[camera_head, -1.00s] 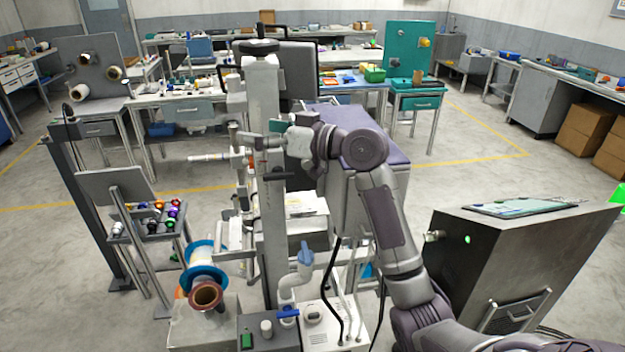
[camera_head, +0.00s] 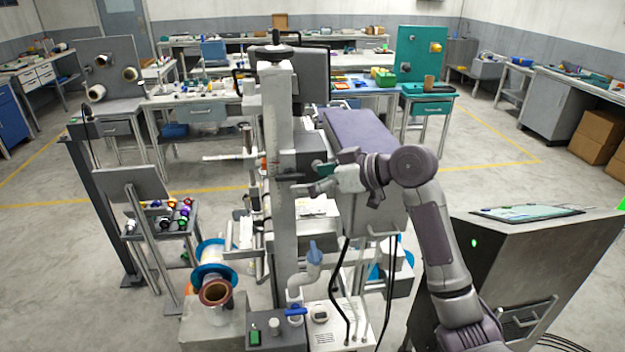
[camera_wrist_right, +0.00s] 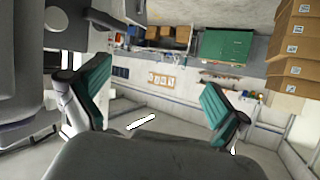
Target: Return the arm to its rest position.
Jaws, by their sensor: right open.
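My right arm (camera_head: 435,225) comes in from the lower right, bent at a purple-capped elbow. My right gripper (camera_head: 312,181) is in front of the grey machine column (camera_head: 283,215), pointing left, open and empty. In the right wrist view the gripper (camera_wrist_right: 155,98) shows its two teal-padded fingers wide apart with nothing between them. Whether the fingers touch the column cannot be told. My left gripper is not in view.
A blue-rimmed reel (camera_head: 210,252) is at the machine's lower left, beside a rack (camera_head: 160,225) of coloured items. A dark console (camera_head: 530,265) stands right of my arm. Workbenches line the back. Open floor lies between.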

